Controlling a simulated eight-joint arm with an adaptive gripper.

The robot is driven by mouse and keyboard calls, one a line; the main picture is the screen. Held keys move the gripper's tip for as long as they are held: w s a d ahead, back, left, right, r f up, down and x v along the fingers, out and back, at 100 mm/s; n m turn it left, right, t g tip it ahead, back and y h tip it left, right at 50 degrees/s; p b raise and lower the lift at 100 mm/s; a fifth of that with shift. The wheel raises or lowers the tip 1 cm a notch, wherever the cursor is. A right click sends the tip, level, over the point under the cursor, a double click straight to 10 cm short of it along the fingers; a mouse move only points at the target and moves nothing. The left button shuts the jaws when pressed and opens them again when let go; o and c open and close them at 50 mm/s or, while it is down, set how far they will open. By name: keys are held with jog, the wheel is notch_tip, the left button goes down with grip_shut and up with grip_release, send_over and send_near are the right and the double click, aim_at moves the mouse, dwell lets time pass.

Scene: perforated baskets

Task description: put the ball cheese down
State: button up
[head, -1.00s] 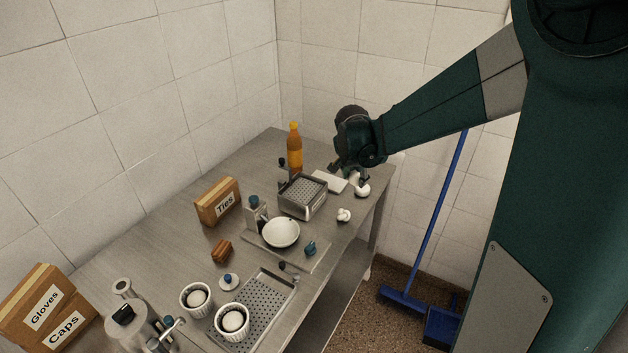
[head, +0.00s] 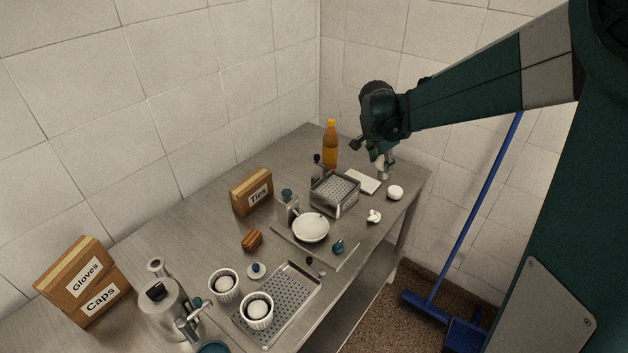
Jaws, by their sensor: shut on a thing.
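My gripper (head: 382,171) is over the far right end of the steel table, pointing down. It is shut on a small pale rounded thing (head: 379,162), which I take to be the ball cheese. The fingers hide part of it. It looks held above the table, close to a flat white slab (head: 363,181); the exact gap cannot be told. Another white ball (head: 395,192) rests on the table just right of and nearer than my gripper.
A perforated steel basket (head: 334,192) stands left of my gripper, with an orange bottle (head: 330,145) behind. Nearer are a small white mushroom-like thing (head: 374,215), a white bowl (head: 311,227) and a perforated tray (head: 288,308). The table's right edge is close.

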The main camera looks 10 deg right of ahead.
jog(key=w+a+m+g+h+p, duration=0.1)
jog(key=w+a+m+g+p, duration=0.2)
jog(key=w+a, duration=0.65)
jog(key=w+a+m+h+p, duration=0.1)
jog(key=w+a+m+p, duration=0.35)
jog(key=a, duration=0.75)
jog(key=shift+m, duration=0.45)
jog(key=shift+w+a+f+b, duration=0.1)
jog(key=shift+w+f+b, duration=0.2)
jog(key=shift+f, duration=0.6)
jog(key=shift+w+d+f+b, duration=0.1)
jog(key=shift+w+f+b, duration=0.2)
jog(key=shift+f, duration=0.6)
jog(key=shift+w+a+f+b, duration=0.15)
jog(key=shift+w+f, duration=0.2)
jog(key=shift+f, duration=0.55)
jog(key=shift+f, duration=3.1)
jog(key=shift+f, duration=1.9)
jog(key=shift+f+b, duration=0.2)
jog(key=shift+b, duration=0.25)
